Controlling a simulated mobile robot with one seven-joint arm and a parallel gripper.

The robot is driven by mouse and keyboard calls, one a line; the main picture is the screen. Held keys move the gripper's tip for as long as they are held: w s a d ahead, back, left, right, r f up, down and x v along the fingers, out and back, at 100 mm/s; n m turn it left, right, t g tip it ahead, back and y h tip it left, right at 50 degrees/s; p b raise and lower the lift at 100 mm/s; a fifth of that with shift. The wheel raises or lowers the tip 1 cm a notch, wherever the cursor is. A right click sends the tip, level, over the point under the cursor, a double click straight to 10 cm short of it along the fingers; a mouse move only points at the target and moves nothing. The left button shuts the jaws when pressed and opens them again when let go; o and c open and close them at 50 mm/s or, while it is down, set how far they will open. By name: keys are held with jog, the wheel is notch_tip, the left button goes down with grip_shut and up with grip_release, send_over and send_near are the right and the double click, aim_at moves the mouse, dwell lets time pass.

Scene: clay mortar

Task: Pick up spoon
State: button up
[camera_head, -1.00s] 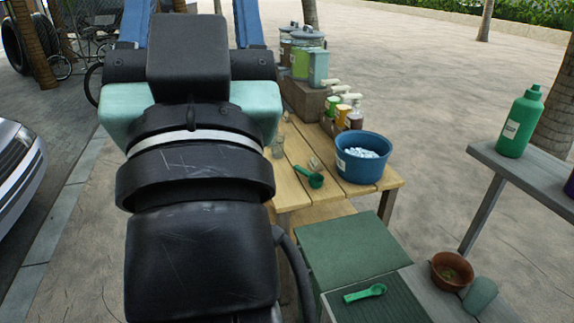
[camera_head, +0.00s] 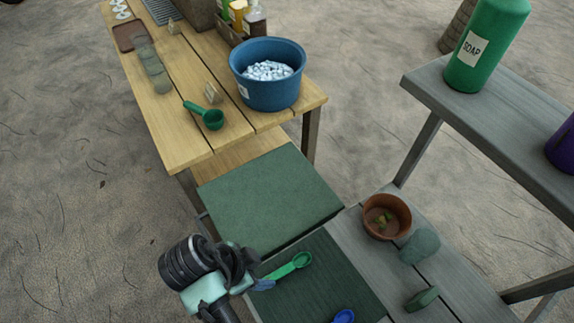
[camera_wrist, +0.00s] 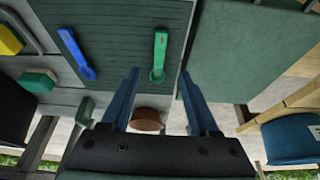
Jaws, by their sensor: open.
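A bright green spoon (camera_head: 292,265) lies on the dark ribbed green mat (camera_head: 325,278). A blue spoon (camera_head: 344,317) lies on the same mat, cut by the lower edge. A darker green scoop (camera_head: 210,117) lies on the wooden table. My gripper (camera_head: 264,284) is at the lower left, beside the near end of the green spoon. In the wrist view, my open gripper (camera_wrist: 160,74) has its two blue fingers apart and empty. The green spoon (camera_wrist: 159,52) appears ahead between the fingertips, and the blue spoon (camera_wrist: 76,52) is left of it. I cannot tell the height gap.
A smooth green panel (camera_head: 270,197) adjoins the mat. A brown pot (camera_head: 386,217) and grey-green stone (camera_head: 420,245) stand on the grey boards to the right. A blue tub (camera_head: 268,75) stands on the wooden table. A raised grey shelf (camera_head: 480,112) holds a green soap bottle (camera_head: 490,45).

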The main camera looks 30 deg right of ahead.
aim_at(283, 271)
jog(key=x, duration=0.4)
jog(key=shift+f, duration=0.2)
jog(key=x, duration=0.2)
jog(key=d+x, duration=0.1)
jog(key=x, duration=0.2)
jog(key=shift+s+r, duration=0.1)
jog(key=shift+r, duration=0.05)
grip_shut()
